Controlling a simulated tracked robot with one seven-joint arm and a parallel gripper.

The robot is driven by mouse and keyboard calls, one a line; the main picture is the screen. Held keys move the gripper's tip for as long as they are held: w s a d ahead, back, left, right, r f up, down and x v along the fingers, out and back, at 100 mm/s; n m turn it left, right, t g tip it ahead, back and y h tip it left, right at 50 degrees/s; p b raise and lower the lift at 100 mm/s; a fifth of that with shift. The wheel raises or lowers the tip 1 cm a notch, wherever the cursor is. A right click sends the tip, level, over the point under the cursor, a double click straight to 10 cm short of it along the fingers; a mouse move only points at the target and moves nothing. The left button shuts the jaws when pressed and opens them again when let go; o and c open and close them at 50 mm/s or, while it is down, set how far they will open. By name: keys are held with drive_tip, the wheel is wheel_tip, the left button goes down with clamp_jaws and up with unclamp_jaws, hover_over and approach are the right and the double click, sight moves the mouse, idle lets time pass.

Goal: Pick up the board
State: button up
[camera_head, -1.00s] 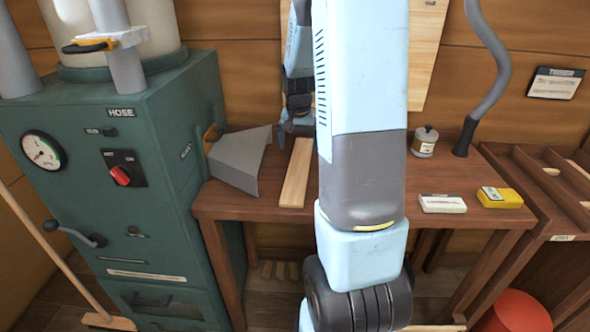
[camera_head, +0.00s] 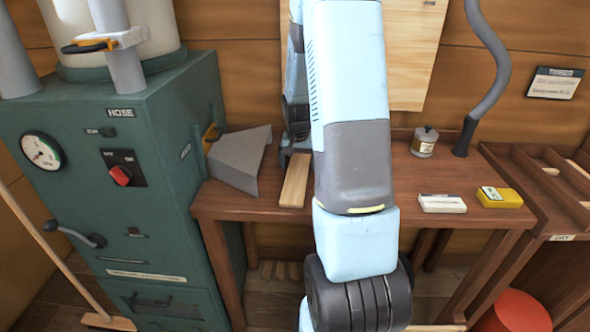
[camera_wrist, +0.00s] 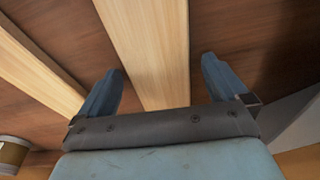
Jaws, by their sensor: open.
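The board (camera_head: 296,181) is a pale, narrow wooden plank lying on the brown workbench, pointing from its back toward the front edge. In the head view my arm hides part of its surroundings, and my gripper (camera_head: 287,158) is at the board's far end. In the wrist view the board (camera_wrist: 150,50) runs between the two blue fingers of my gripper (camera_wrist: 162,92). The fingers are open, one on each side of the board, with a gap on both sides. I cannot tell whether the fingertips reach down to the bench top.
The workbench (camera_head: 395,190) also bears a grey metal hood (camera_head: 238,160) left of the board, a jar (camera_head: 424,142), a white block (camera_head: 442,203) and a yellow box (camera_head: 499,197). A green machine (camera_head: 110,180) stands at left. A pale panel (camera_head: 405,50) is on the wall.

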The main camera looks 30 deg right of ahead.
drive_tip(key=c, duration=1.2)
drive_tip(key=shift+c, duration=0.2)
